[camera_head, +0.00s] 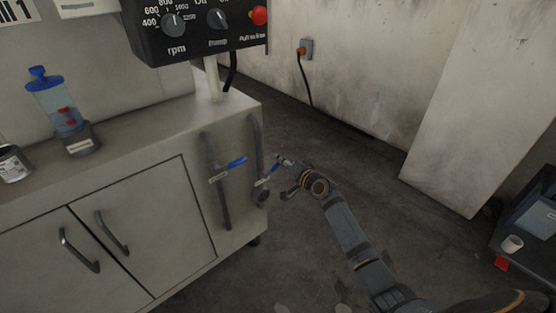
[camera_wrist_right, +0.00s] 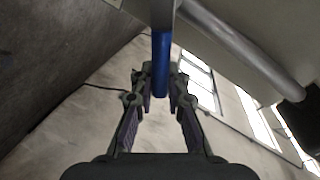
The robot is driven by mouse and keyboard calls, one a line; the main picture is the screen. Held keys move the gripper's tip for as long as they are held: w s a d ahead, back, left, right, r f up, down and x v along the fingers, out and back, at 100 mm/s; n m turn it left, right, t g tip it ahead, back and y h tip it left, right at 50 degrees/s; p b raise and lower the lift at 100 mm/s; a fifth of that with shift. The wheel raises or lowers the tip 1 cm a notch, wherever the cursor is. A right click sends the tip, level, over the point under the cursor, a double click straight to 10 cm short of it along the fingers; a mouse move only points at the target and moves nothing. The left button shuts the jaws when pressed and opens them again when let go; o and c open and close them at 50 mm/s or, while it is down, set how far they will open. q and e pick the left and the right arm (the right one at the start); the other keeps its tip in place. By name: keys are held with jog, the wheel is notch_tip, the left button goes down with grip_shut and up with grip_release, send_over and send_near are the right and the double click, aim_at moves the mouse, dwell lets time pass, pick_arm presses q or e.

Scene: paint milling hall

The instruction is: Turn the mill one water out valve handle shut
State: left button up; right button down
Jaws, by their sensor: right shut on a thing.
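Two grey pipes run down the side of the grey mill cabinet in the head view, each with a blue lever handle. The left pipe's blue handle (camera_head: 237,162) points right and slightly up, with a small pale tag beside it. The right pipe's blue handle (camera_head: 272,171) slants up to the right toward my right gripper (camera_head: 284,161). In the right wrist view this blue handle (camera_wrist_right: 161,50) runs between the fingertips of my right gripper (camera_wrist_right: 160,82), which is shut on it. The tags are too small to read, so I cannot tell which valve is water out. My left gripper is out of view.
The cabinet top (camera_head: 130,140) holds a clear container with a blue lid (camera_head: 60,105) and a can (camera_head: 12,163). A black control box (camera_head: 200,30) stands above. The floor right of the mill is open up to a pale block (camera_head: 470,130). A dark cart (camera_head: 530,225) is at far right.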

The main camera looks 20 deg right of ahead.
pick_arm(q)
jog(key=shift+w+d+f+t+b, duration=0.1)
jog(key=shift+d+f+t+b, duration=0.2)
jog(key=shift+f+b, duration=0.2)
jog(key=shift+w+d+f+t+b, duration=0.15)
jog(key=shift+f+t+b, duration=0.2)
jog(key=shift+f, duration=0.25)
pick_arm(e)
jog(key=f+m, duration=0.1)
jog(key=f+m+y, duration=0.1)
jog(key=m, duration=0.1)
jog(key=d+f+m+g, duration=0.1)
jog(key=f, duration=0.1)
jog(key=shift+w+m+y, duration=0.1)
jog(key=shift+m+y, duration=0.2)
jog(key=shift+m, duration=0.1)
jog(key=shift+a, duration=0.1)
jog(key=c, duration=1.4)
grip_release()
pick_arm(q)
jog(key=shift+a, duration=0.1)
pick_arm(e)
jog(key=shift+o, duration=0.3)
jog(key=shift+r, duration=0.1)
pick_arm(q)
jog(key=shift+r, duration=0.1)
